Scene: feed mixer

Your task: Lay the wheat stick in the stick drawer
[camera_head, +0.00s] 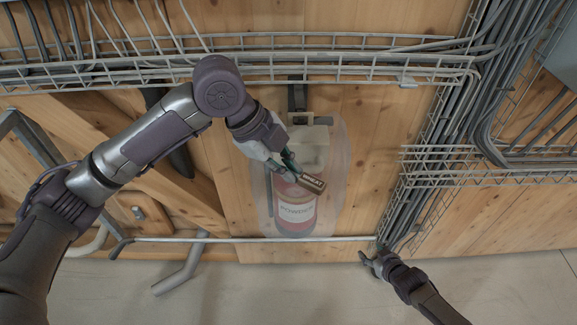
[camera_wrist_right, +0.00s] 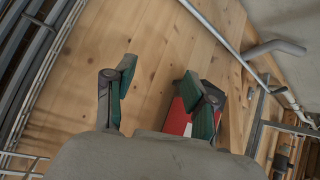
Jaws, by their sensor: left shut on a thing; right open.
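My left gripper (camera_head: 289,163) is shut on the wheat stick (camera_head: 312,183), a short brown bar with a dark face and pale lettering too small to read surely. It holds the stick tilted, in front of the wooden wall. My right gripper (camera_head: 371,262) is low at the right, apart from the stick. In the right wrist view its green-padded fingers (camera_wrist_right: 158,88) are spread with nothing between them. I see no stick drawer in either view.
A red extinguisher (camera_head: 297,214) in a clear cover hangs on the wooden wall behind the stick. A wire cable tray (camera_head: 260,68) crosses above, and cables run down at the right. A metal rail (camera_head: 250,239) runs low along the wall. Grey floor (camera_head: 250,285) below is open.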

